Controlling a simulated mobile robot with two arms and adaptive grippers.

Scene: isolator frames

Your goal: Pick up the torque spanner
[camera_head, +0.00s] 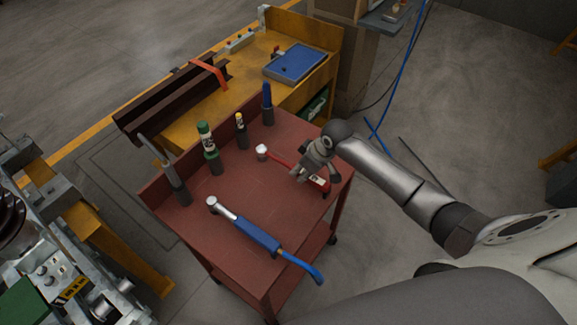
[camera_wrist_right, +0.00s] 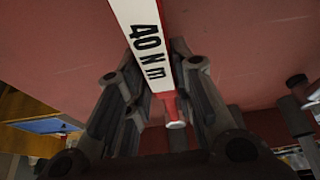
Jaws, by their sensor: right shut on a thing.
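A red torque spanner (camera_head: 278,160) with a pale head and a white label lies along the far right part of the red cart top. My right gripper (camera_head: 314,175) is over its handle end, pointing down. In the right wrist view the spanner (camera_wrist_right: 150,42), its white label reading "40 Nm", runs between the two fingers of the right gripper (camera_wrist_right: 157,72), which are shut on it. The fingers hide part of the handle in the head view. I cannot tell whether it is clear of the cart top. My left gripper is not in view.
A blue-handled wrench (camera_head: 258,236) lies across the front of the red cart (camera_head: 210,250). Several upright tools, including a green one (camera_head: 208,148), stand along its back edge. A yellow bench (camera_head: 225,90) with dark beams and a blue box (camera_head: 295,64) stands behind.

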